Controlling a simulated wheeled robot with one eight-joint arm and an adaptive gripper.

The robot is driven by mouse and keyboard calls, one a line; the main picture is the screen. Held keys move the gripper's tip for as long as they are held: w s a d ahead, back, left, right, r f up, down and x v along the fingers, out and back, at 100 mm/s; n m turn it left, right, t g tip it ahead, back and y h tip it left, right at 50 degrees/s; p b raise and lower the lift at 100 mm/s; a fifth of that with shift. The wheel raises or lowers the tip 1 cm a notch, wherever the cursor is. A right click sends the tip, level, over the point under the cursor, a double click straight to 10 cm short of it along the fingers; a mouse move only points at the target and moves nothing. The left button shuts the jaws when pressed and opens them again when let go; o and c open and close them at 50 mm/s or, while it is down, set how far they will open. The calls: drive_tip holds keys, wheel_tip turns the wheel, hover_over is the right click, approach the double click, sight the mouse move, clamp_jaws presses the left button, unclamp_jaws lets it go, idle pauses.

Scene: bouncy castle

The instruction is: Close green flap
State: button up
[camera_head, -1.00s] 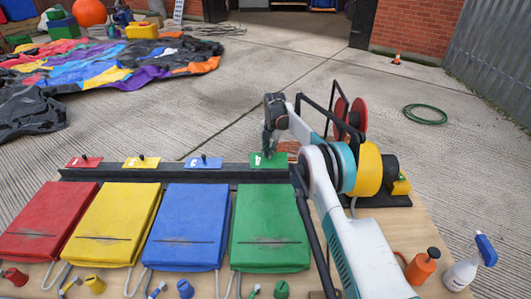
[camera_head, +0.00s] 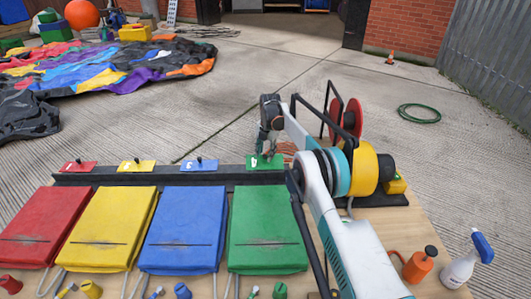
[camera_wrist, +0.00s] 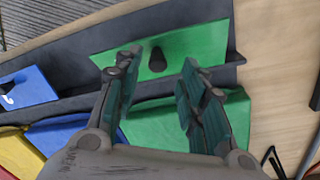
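The green flap (camera_head: 254,165) is a small plate marked 4 at the right end of the dark rail. It has a black knob (camera_wrist: 157,60). In the wrist view the green flap (camera_wrist: 200,45) lies beyond the fingertips, with the knob showing between them. My gripper (camera_head: 266,148) is over the flap, and in the wrist view (camera_wrist: 158,70) its two fingers are apart with nothing between them. I cannot tell whether a finger touches the flap. A green bag (camera_head: 267,229) lies in front of the flap.
Blue (camera_head: 202,164), yellow (camera_head: 137,166) and red (camera_head: 80,167) flaps sit along the rail (camera_head: 225,178) to the left. Matching bags lie before them. A spray bottle (camera_head: 468,265) and an orange bottle (camera_head: 419,266) are at right.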

sight(267, 164)
drive_tip(key=shift+r, duration=0.1)
wheel_tip(267, 164, up, 12)
drive_tip(key=shift+s+d, duration=0.35)
drive_tip(key=shift+d, duration=0.1)
